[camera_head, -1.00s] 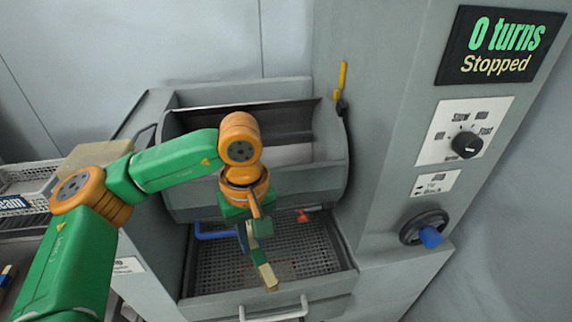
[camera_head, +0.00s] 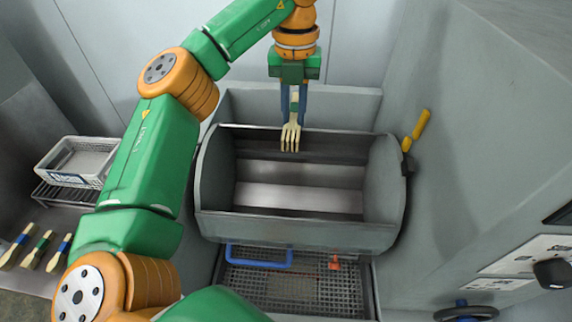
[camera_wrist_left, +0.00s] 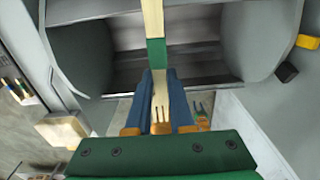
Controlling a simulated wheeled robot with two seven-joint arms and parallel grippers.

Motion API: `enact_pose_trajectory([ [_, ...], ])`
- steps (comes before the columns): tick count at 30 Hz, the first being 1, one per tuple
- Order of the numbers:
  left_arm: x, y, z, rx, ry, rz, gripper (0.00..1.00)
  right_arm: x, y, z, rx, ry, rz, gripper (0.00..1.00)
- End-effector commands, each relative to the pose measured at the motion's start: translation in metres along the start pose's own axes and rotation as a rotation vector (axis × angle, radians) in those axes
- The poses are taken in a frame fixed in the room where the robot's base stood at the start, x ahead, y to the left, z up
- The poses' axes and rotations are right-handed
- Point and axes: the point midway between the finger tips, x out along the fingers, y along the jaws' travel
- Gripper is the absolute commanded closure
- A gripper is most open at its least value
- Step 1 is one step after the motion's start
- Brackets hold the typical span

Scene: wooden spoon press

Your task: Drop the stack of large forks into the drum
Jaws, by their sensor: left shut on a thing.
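My left gripper (camera_head: 293,112) is above the back edge of the open drum (camera_head: 220,185). It is shut on the pale wooden stack of large forks (camera_head: 290,136), whose tines point down at the drum's back rim in the head view. I cannot tell how many forks are in the stack. In the left wrist view the stack (camera_wrist_left: 157,52) has a green band and lies between the blue fingers of the gripper (camera_wrist_left: 162,95). The drum (camera_wrist_left: 255,40) opens beyond it, and its inside looks empty. My right gripper is not in view.
A mesh tray (camera_head: 300,290) with a blue handle (camera_head: 258,264) and a red piece (camera_head: 334,262) lies below the drum. A yellow lever (camera_head: 420,125) is at its right. A white basket (camera_head: 85,160) and several banded wooden utensils (camera_head: 38,250) are at the left.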

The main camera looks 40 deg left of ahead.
Motion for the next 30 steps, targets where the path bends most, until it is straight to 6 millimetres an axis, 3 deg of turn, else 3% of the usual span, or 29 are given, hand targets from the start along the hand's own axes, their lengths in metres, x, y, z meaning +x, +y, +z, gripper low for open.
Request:
enact_pose_trajectory([
  [12, 0.053, 0.001, 0.0, -0.02, 0.004, 0.002, 1.0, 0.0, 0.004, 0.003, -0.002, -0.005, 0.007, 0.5],
  [22, 0.059, 0.001, 0.0, -0.018, 0.002, 0.0, 1.0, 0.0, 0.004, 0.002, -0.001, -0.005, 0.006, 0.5],
  [23, 0.059, 0.001, 0.0, -0.018, 0.002, 0.0, 0.74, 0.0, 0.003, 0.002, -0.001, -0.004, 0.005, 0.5],
  [26, 0.059, 0.001, 0.0, -0.018, 0.002, 0.0, 0.47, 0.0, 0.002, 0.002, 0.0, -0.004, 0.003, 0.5],
  [30, 0.059, 0.001, 0.0, -0.018, 0.002, 0.0, 0.44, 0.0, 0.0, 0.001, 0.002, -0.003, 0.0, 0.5],
])
